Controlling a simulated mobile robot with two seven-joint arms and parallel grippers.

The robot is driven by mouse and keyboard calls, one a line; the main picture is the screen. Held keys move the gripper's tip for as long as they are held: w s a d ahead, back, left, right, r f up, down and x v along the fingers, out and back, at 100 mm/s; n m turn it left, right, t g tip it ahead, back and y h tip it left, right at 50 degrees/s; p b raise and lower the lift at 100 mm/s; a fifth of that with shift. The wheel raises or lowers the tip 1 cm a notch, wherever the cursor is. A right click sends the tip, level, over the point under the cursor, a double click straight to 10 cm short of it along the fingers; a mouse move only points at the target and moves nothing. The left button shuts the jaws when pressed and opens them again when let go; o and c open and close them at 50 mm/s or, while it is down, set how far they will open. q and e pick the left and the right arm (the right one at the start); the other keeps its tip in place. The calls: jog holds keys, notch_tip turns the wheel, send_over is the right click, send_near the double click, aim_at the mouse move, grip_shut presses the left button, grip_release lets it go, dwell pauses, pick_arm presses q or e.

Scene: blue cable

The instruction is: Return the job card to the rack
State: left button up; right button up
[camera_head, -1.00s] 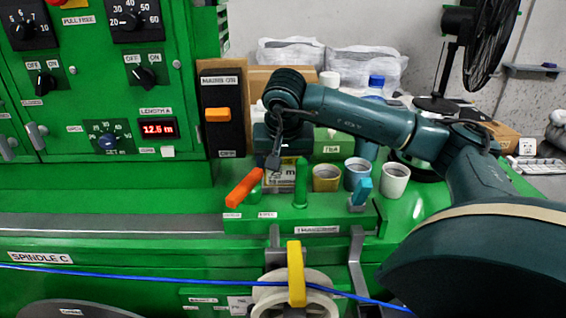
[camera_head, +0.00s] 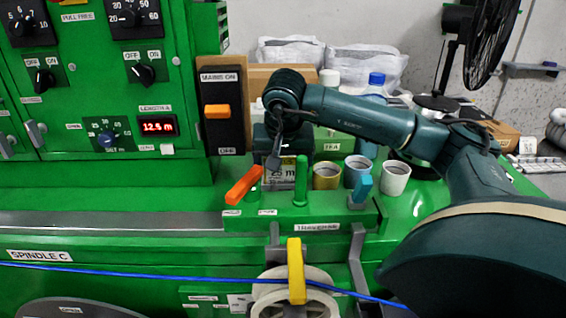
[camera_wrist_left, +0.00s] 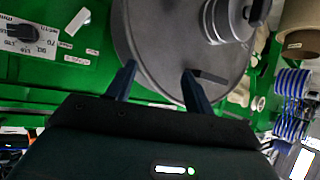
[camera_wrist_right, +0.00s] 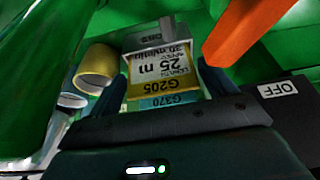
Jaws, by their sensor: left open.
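The job card (camera_wrist_right: 160,72), white and yellow with "25 m" and "G205", shows upside down between the fingers of my right gripper (camera_wrist_right: 162,70) in the right wrist view. A cyan strip reading "G370" lies along its near edge. The card fills the gap, and I cannot tell whether the fingers touch it. A grey rack part (camera_wrist_right: 150,38) sits just beyond it. In the head view the card (camera_head: 280,172) stands low behind the orange lever, below my right gripper (camera_head: 273,163). My left gripper (camera_wrist_left: 159,70) is open and empty in front of a dark grey disc (camera_wrist_left: 155,30).
An orange lever (camera_head: 243,186), a green post (camera_head: 301,180) and several cups, including a yellow one (camera_head: 326,176), stand close to my right gripper. A blue cable (camera_head: 150,278) runs across the front, past a yellow arm (camera_head: 296,272) over a white reel.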

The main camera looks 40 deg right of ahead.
jog(key=o, duration=0.3)
jog(key=p+v, duration=0.1)
jog(key=v, duration=1.2)
jog(key=shift+p, duration=0.4)
